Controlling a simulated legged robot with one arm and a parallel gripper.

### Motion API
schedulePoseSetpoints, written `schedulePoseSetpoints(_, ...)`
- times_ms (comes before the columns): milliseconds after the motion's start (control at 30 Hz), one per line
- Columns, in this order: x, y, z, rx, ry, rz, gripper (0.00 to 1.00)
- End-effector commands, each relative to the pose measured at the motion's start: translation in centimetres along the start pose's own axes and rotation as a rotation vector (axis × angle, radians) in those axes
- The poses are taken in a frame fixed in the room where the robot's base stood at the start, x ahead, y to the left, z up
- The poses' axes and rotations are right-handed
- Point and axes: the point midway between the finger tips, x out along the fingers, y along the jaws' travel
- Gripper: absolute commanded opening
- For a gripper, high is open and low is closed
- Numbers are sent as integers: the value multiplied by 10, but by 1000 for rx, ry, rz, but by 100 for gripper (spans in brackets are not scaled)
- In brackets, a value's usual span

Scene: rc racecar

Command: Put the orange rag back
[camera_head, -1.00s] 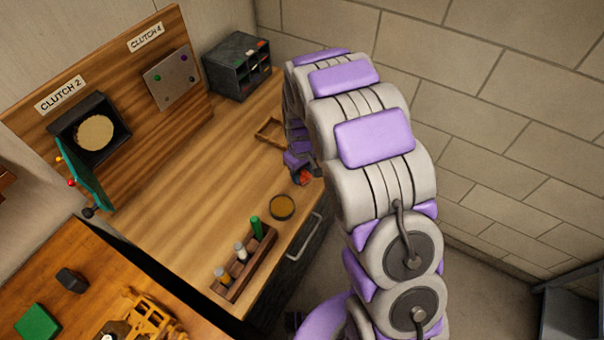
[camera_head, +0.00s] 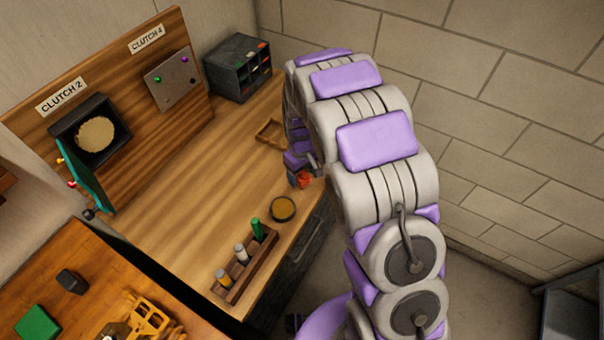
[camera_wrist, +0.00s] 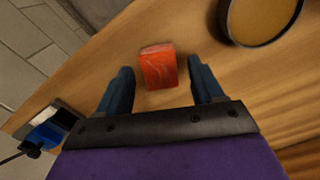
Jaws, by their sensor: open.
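The orange rag (camera_wrist: 158,67) is a small red-orange folded block on the wooden workbench, near its edge. In the head view the rag (camera_head: 304,181) shows as a small patch just below my gripper (camera_head: 297,164), partly hidden by it. In the wrist view my gripper (camera_wrist: 160,76) is open, with one finger on each side of the rag and visible gaps between. The fingers do not hold it. I cannot tell how high they are above the bench.
A round dish (camera_head: 283,208) lies close to the rag. A wooden rack (camera_head: 243,268) with several small bottles stands nearer. A shallow wooden tray (camera_head: 270,134) and a dark organizer box (camera_head: 238,67) are farther back. The bench middle is clear.

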Motion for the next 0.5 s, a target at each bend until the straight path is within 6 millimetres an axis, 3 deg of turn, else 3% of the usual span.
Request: schedulePoseSetpoints(500, -96, 1, -1, 0, 4, 1, 67)
